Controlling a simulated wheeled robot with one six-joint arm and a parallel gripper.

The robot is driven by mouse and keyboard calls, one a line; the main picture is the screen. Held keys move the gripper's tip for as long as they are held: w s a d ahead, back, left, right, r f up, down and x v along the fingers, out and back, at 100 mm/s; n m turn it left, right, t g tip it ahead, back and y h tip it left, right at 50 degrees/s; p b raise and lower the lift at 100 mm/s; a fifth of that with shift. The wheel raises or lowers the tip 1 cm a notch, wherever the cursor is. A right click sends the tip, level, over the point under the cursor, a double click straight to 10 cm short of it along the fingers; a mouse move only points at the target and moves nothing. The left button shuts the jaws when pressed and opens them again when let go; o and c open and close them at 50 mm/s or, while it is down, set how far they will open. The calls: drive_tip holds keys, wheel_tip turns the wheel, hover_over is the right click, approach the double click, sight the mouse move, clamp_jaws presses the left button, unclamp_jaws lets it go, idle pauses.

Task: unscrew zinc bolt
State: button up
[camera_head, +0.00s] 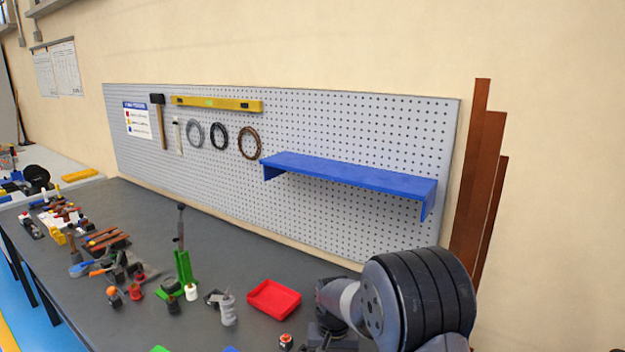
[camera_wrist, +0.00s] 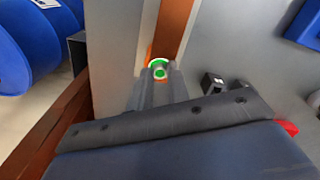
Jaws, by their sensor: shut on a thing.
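In the wrist view, my gripper (camera_wrist: 158,82) reaches away from the camera with its two grey fingers close together. They are shut on a small round piece with a pale rim and a green ring (camera_wrist: 159,67), which I take to be the zinc bolt. Its shank and any thread are hidden by the fingers. A copper-brown bar (camera_wrist: 174,28) runs away right behind the bolt; I cannot tell how the two join. In the head view my arm covers the right front of the bench, and the fingertips and bolt cannot be made out.
A red tray (camera_head: 274,299), a grey clamp-like part (camera_head: 228,310) and a green stand (camera_head: 184,273) are on the dark bench. A blue shelf (camera_head: 350,178) juts from the pegboard (camera_head: 330,120). Blue drums (camera_wrist: 30,45) stand at left in the wrist view; a small black block (camera_wrist: 212,84) is at right.

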clamp_jaws()
drive_tip(key=n, duration=0.3)
drive_tip(key=shift+n, duration=1.4)
drive_tip(key=shift+n, duration=0.7)
drive_tip(key=n, duration=0.4)
drive_tip(key=shift+n, duration=0.3)
